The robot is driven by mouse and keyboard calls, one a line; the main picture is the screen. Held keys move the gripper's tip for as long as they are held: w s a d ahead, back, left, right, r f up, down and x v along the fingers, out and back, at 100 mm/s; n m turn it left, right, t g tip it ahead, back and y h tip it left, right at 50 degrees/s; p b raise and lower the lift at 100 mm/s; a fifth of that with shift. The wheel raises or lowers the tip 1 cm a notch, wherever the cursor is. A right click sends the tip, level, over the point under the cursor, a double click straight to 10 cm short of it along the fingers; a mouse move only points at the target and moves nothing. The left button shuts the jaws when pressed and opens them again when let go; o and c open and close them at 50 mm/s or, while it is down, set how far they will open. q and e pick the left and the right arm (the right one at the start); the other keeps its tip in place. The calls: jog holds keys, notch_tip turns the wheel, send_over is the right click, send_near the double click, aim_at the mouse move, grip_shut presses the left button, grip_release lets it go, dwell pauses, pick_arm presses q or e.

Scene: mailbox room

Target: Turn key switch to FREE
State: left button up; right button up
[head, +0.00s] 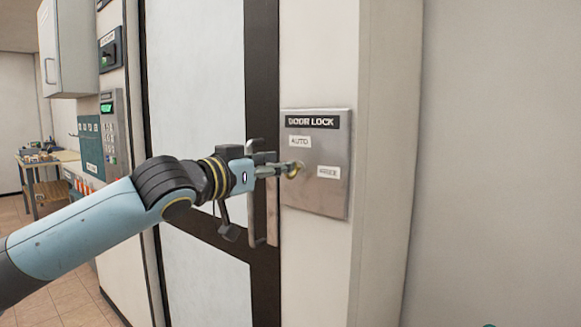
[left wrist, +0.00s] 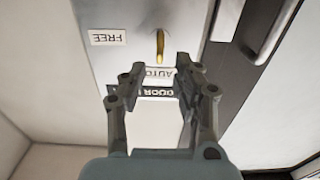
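The steel DOOR LOCK plate (head: 322,195) is on the white wall right of the door. It has an AUTO label (head: 299,141) above the key and a FREE label (head: 328,172) to its right. The brass key (head: 296,169) sits in the plate; in the left wrist view the key (left wrist: 160,45) lines up with AUTO, with FREE (left wrist: 108,36) off to the side. My left gripper (head: 279,169) is at the key, and in the wrist view its fingers (left wrist: 159,72) are apart, with the key just beyond the gap between them. My right gripper is not in view.
The door handle (head: 257,225) and dark door frame (head: 262,60) are close behind and beside my left gripper. A control panel (head: 90,145) and a wooden table (head: 60,157) are further left. Bare wall (head: 500,150) lies to the right.

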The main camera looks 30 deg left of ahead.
pick_arm(q)
jog(key=shift+w+d, duration=0.2)
jog(key=shift+w, duration=2.15)
grip_shut()
